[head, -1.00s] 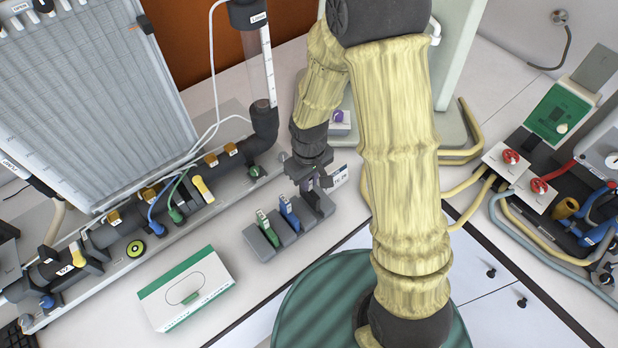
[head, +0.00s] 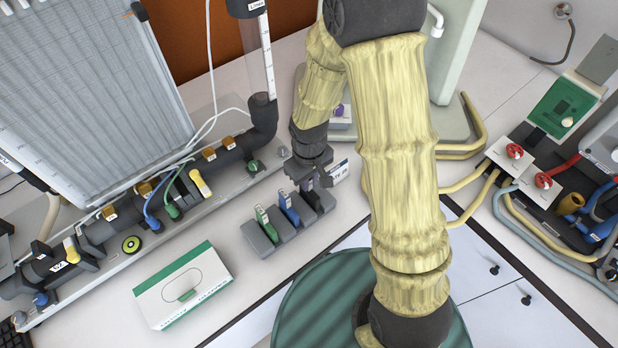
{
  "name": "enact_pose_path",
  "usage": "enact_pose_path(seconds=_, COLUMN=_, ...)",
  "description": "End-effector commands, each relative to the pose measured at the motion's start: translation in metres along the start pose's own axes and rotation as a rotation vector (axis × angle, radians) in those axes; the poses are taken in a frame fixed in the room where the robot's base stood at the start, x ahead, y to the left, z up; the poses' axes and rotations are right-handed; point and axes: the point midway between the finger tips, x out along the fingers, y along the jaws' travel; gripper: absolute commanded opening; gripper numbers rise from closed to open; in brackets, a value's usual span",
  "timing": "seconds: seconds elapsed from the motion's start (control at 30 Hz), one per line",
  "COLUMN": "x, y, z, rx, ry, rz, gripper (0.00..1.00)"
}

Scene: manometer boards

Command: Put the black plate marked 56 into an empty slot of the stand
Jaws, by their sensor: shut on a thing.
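The grey stand (head: 264,246) sits on the white bench, left of my arm. A green plate (head: 265,224) stands upright at its left end and a blue plate (head: 289,208) in its middle. My gripper (head: 309,184) points down at the stand's right end, shut on a dark plate (head: 308,187). The plate is mostly hidden by the fingers, and I cannot read a number on it. It is at the right-hand slot, but I cannot tell whether its lower edge is inside the slot or just above it.
A white label (head: 339,173) stands just right of my gripper. A white and green box (head: 183,286) lies left of the stand. A black pipe with valves (head: 135,228) runs behind on the left. Hoses and red knobs (head: 515,151) are on the right. Bench in front of the stand is clear.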

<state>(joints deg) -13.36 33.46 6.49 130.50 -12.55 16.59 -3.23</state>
Motion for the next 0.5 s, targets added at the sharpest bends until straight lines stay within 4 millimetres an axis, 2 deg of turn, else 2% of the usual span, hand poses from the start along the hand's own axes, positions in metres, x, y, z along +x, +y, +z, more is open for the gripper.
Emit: enact_pose_path(seconds=0.5, x=0.0101, y=0.0, z=-0.0001, rx=0.0, ry=0.0, rz=0.0, gripper=0.0)
